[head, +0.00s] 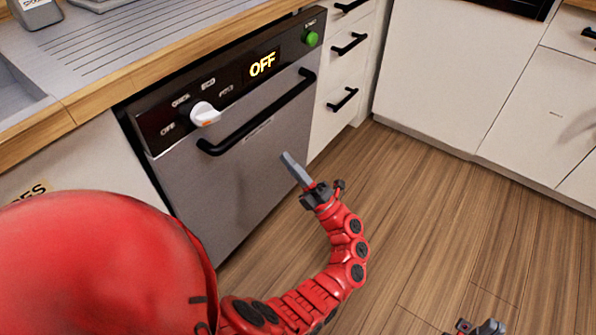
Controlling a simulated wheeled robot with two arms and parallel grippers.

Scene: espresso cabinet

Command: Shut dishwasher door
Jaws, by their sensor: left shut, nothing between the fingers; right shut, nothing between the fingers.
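The dishwasher door (215,185) is a grey metal front with a black control strip, and it stands upright under the counter. It looks level with the cabinet fronts or nearly so; I cannot tell whether a small gap is left. Its black bar handle (262,115) runs across the upper part, and the display reads OFF. My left gripper (291,165) is shut and empty, in front of the door's right part below the handle. I cannot tell whether it touches the door. My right gripper (482,327) is shut and empty at the bottom edge, partly cut off, far from the door.
A white knob (204,114) and a green button (311,38) stick out of the control strip. The wooden counter edge (160,69) runs above. White drawers (342,75) with black handles stand to the right. The wooden floor (440,210) is clear.

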